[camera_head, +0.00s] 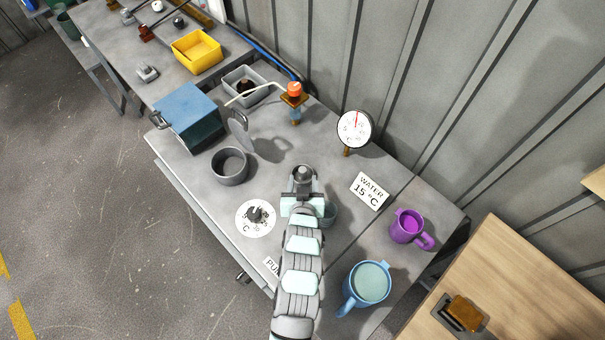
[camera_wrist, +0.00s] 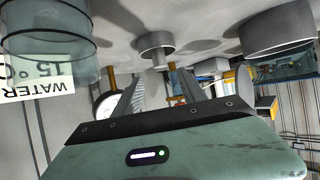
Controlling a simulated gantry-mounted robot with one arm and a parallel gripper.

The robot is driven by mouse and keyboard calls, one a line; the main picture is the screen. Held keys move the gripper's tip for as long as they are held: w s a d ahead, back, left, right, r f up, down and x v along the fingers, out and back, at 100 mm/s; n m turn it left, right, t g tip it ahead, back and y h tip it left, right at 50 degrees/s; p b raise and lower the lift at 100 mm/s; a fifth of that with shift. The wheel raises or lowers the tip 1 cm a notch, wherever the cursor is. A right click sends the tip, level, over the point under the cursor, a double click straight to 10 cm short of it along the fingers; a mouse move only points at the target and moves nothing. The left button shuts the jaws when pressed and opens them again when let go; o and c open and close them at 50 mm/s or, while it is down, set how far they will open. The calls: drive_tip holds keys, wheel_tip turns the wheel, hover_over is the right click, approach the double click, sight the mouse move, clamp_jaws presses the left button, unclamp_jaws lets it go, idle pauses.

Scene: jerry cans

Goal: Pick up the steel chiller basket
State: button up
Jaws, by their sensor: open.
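A small grey metal cup with a wide rim, which looks like the steel chiller basket (camera_wrist: 155,44), shows in the wrist view just beyond my fingertips. That view is upside down, with the bench at the top. My gripper (camera_wrist: 158,82) is open, its two fingers apart and nothing held between them. In the head view my gripper (camera_head: 303,180) is over the middle of the bench, and a round grey piece, likely the basket (camera_head: 305,172), shows at its tip. My arm hides part of it, and contact cannot be told.
A grey pot (camera_head: 230,167) with a raised lid stands to the left. A clear vessel (camera_head: 330,214) is partly behind my arm. A dial gauge (camera_head: 354,129), WATER sign (camera_head: 369,191), purple mug (camera_head: 408,228) and blue jug (camera_head: 367,285) stand right. A blue box (camera_head: 190,118) stands farther left.

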sight(303, 171)
drive_tip(key=shift+x, duration=2.7)
drive_tip(key=shift+s+a+f, duration=0.1)
drive_tip(key=shift+s+f, duration=0.05)
drive_tip(key=shift+f, duration=0.05)
drive_tip(key=shift+c, duration=0.2)
clamp_jaws()
